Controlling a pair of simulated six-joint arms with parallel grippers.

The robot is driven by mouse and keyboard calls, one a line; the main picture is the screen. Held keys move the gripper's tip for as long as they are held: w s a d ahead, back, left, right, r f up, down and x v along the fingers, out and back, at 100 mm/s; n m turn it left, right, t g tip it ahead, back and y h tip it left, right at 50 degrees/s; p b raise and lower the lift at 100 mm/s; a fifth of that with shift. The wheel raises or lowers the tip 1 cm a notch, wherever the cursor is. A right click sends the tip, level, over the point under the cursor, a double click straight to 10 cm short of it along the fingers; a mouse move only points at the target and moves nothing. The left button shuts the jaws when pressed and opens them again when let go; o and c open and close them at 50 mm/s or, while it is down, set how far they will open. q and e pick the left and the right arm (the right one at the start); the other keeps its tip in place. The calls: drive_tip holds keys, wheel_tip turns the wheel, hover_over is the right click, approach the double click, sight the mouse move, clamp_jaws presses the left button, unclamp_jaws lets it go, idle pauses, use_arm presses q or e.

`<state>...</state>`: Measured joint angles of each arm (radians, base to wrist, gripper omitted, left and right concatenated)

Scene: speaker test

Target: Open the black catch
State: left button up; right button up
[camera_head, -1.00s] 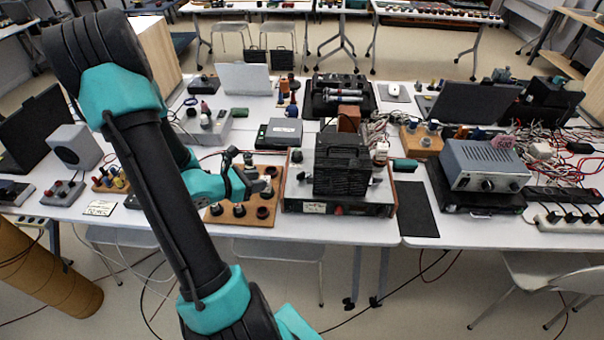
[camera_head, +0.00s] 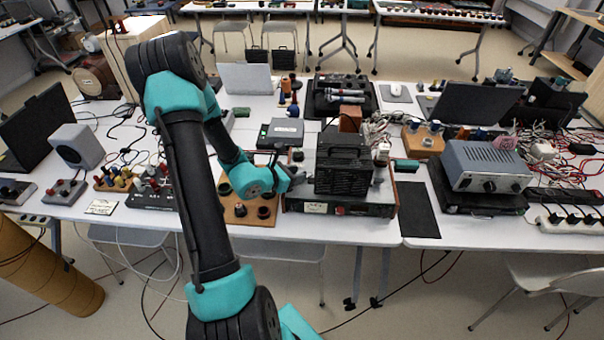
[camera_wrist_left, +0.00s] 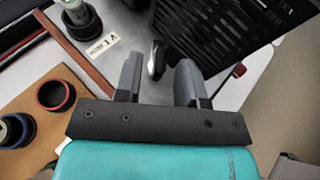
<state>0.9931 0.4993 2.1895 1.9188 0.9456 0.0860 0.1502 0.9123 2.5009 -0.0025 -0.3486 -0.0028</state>
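A black box with a slatted grille (camera_head: 343,165) stands on a wood-sided metal unit (camera_head: 318,207). In the left wrist view the grille (camera_wrist_left: 235,30) fills the upper right. A small dark, shiny upright piece (camera_wrist_left: 156,60), which looks like the black catch, shows by the box's near edge, between and beyond my fingertips. My left gripper (camera_head: 295,172) is at the left side of the box. In the left wrist view the gripper (camera_wrist_left: 157,75) has its two grey fingers apart with nothing clearly held. I cannot tell whether they touch the catch. My right gripper is not in view.
A wooden board with dark round cups (camera_head: 236,212) lies left of the unit. A black flat box (camera_head: 281,132) is behind, and a grey-blue device with knobs (camera_head: 485,166) is at right. A dark mat (camera_head: 418,210) lies flat between them.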

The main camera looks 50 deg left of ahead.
use_arm(q)
drive_tip(key=shift+x, duration=1.4)
drive_tip(key=shift+c, duration=0.2)
clamp_jaws()
drive_tip(key=shift+n+y, duration=0.3)
drive_tip(key=shift+d+n+y, duration=0.1)
drive_tip(key=shift+n+y, duration=1.6)
drive_tip(key=shift+y, duration=0.3)
drive_tip(key=shift+n+g+y, duration=0.4)
drive_tip(key=shift+n+y, duration=0.6)
drive_tip(key=shift+y, duration=0.1)
